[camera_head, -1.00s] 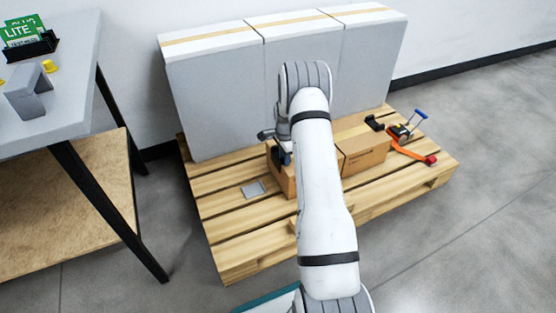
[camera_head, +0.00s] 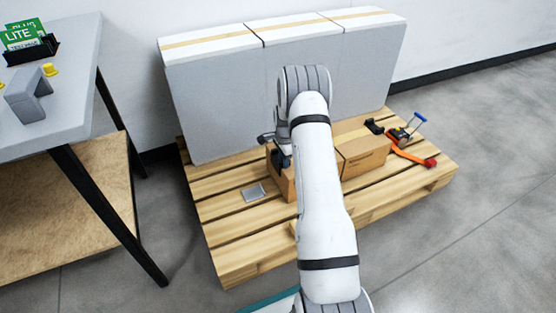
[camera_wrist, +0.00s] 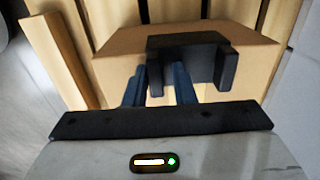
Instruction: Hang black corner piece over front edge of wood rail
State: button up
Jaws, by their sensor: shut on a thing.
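A black corner piece (camera_wrist: 192,48) shows in the wrist view, against the edge of a cardboard box. My gripper (camera_wrist: 160,70) has its blue fingers at the left part of this piece and is shut on it. Whether the piece still touches the box cannot be told. In the head view my arm hides the held piece and most of my gripper (camera_head: 284,158), which is beside the left box (camera_head: 287,183). A light wood rail (camera_wrist: 58,60) runs along the left of the wrist view. In the head view a short wood part (camera_head: 293,226) shows beside my arm.
A right cardboard box (camera_head: 365,157) bears another black corner piece (camera_head: 374,126). An orange strap with a ratchet (camera_head: 408,153) lies to its right. Tall grey panels (camera_head: 215,105) stand behind on the wooden pallet (camera_head: 235,238). A grey table (camera_head: 70,110) is at left.

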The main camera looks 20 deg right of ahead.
jog(key=shift+s+f+p, duration=0.1)
jog(key=shift+s+p, duration=0.25)
jog(key=shift+s, duration=0.15)
grip_shut()
jog(key=shift+w+r+p, duration=0.25)
jog(key=shift+r+p, duration=0.45)
jog(key=shift+r, duration=0.6)
jog(key=shift+r+p, duration=0.6)
jog(key=shift+r, duration=0.4)
jog(key=shift+a+r, duration=0.1)
jog(key=shift+r, duration=0.15)
